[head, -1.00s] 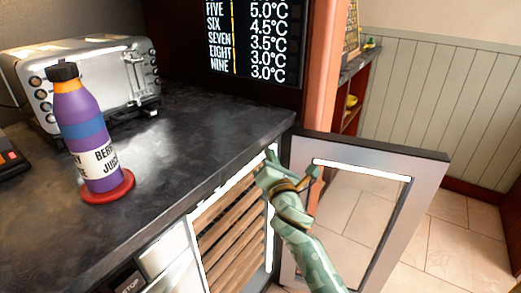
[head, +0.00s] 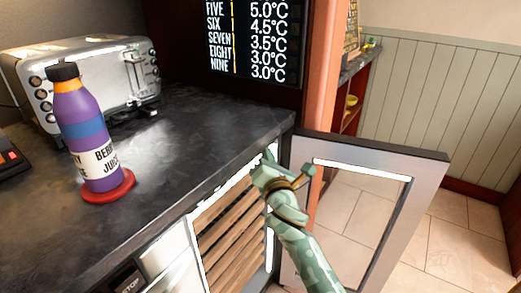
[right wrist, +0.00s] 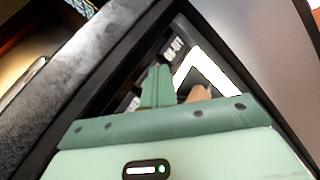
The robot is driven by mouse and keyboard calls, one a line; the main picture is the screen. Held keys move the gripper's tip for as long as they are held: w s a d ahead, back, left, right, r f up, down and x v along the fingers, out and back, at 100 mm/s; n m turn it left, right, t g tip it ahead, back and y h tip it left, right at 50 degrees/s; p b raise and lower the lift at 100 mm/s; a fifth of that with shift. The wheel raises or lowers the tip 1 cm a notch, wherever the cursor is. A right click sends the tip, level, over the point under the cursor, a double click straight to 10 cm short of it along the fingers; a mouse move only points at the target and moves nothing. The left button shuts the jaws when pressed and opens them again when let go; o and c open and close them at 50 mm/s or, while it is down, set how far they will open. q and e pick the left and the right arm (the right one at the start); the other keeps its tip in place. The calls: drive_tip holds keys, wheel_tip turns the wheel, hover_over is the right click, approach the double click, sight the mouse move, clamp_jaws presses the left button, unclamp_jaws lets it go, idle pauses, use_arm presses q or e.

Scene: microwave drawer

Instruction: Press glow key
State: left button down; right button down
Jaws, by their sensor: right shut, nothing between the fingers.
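The glow key cannot be picked out by its label. In the right wrist view, a dark panel carries a key (right wrist: 173,51) with blurred white lettering, just beyond the fingertips, and a second pale-lettered key (right wrist: 131,103) left of the fingers. My right gripper (head: 270,155) is at the top right of the appliance's lit opening, below the counter edge. In the right wrist view its green fingers (right wrist: 158,85) are shut together and empty, pointing at the panel. Whether they touch it cannot be told. My left gripper is not in view.
The appliance door (head: 430,185) stands open on the right, beside my right arm. A STOP key (head: 129,285) shows on the front at lower left. The dark counter (head: 205,125) above holds a purple juice bottle (head: 80,118) on a red coaster (head: 122,190) and a silver toaster (head: 110,70).

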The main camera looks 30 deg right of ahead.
drive_tip(key=shift+w, duration=0.15)
idle(0.4)
use_arm(q)
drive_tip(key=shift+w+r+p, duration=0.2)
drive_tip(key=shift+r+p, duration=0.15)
drive_tip(key=shift+p, duration=0.05)
use_arm(e)
drive_tip(key=shift+s+d, duration=0.25)
drive_tip(key=shift+s, duration=0.5)
use_arm(q)
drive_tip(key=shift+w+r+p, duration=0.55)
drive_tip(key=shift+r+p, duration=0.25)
drive_tip(key=shift+p, duration=0.2)
use_arm(e)
drive_tip(key=s, duration=0.1)
drive_tip(key=s+d, duration=0.1)
drive_tip(key=s, duration=0.1)
drive_tip(key=s+d, duration=0.1)
drive_tip(key=shift+s, duration=0.35)
